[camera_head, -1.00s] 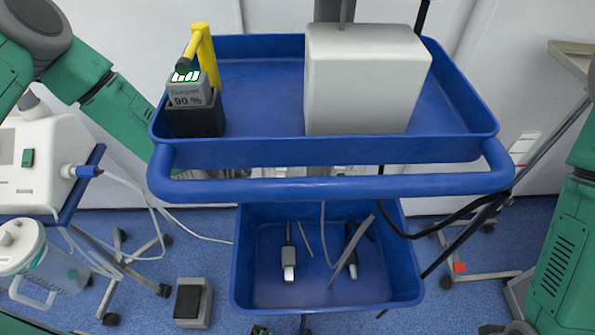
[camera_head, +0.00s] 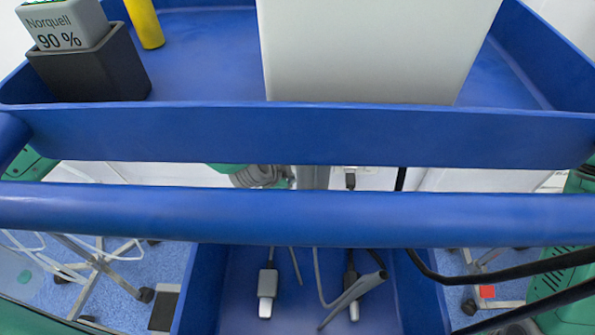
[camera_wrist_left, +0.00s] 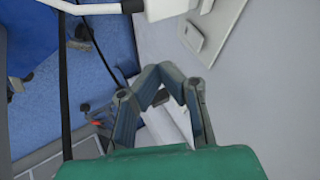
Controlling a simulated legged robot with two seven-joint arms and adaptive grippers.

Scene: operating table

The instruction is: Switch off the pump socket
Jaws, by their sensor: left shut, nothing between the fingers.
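A black plug (camera_head: 350,179) with a lead sits at a pale wall panel (camera_head: 372,179) in the gap between the cart's tray and push bar. The tray and bar hide most of the panel, and I cannot make out a switch. In the left wrist view a pale plate (camera_wrist_left: 196,34) is fixed to the wall, beyond my left gripper (camera_wrist_left: 160,72). That gripper is shut and empty, its tips meeting apart from the plate. In the head view a green part and grey ribbed shape show behind the cart; its fingers are not clear. My right gripper is not in view.
The blue cart (camera_head: 330,135) fills the foreground with its push bar (camera_head: 300,215). The lower bin (camera_head: 225,290) holds cables and tools. Black cables hang at the right.

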